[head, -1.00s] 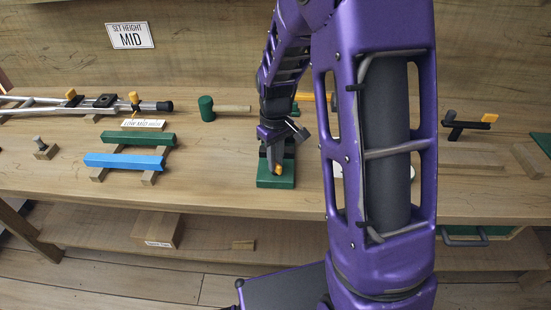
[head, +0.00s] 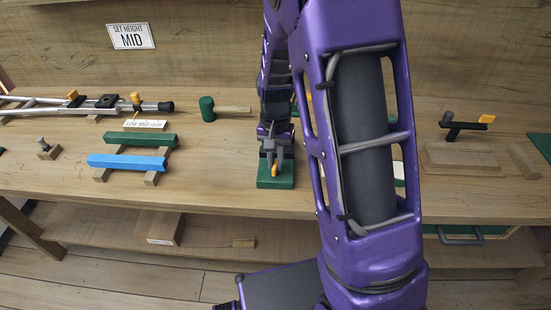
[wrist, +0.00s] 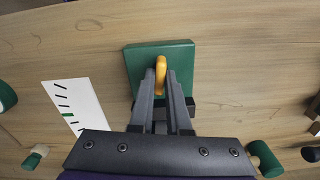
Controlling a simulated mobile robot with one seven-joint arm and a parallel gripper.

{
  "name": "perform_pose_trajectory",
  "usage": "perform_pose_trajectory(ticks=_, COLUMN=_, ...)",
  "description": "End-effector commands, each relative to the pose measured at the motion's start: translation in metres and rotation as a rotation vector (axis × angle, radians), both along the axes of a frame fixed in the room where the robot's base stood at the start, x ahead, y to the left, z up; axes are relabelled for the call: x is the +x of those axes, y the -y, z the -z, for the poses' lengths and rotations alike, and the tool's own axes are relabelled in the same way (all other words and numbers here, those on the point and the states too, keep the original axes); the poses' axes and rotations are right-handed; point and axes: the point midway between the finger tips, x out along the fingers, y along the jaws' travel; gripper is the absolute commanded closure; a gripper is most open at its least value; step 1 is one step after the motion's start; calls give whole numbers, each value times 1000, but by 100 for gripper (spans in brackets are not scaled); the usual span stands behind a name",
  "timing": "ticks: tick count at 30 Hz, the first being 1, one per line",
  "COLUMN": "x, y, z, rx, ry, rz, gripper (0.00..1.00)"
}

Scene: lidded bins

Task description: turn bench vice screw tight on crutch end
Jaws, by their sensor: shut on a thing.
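My gripper (head: 273,160) points down over a green base block (head: 275,178) on the bench. In the wrist view my gripper (wrist: 161,82) is shut on an orange handle (wrist: 160,66), which stands over the green block (wrist: 182,56). The block looks like the vice's base; my fingers and wrist hide most of what sits on it. A silver crutch (head: 42,104) lies at the left, its black end (head: 165,106) pointing right, apart from the green block. I cannot see any crutch end at the block.
A green mallet (head: 207,108) lies left of my gripper. Green (head: 140,140) and blue (head: 126,162) bars rest on wooden supports. A SET HEIGHT MID sign (head: 130,36) hangs behind. A card with tick marks (wrist: 75,106) lies left of the block. The bench front between the bars and block is clear.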

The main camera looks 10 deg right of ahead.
Motion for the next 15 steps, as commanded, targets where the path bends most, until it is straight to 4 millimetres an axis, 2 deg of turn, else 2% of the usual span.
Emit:
perform_pose_trajectory(ticks=6, x=0, y=0, z=-1, rx=-1, ry=1, rz=110, gripper=100)
perform_pose_trajectory(ticks=15, x=0, y=0, z=-1, rx=0, ry=1, rz=172, gripper=100)
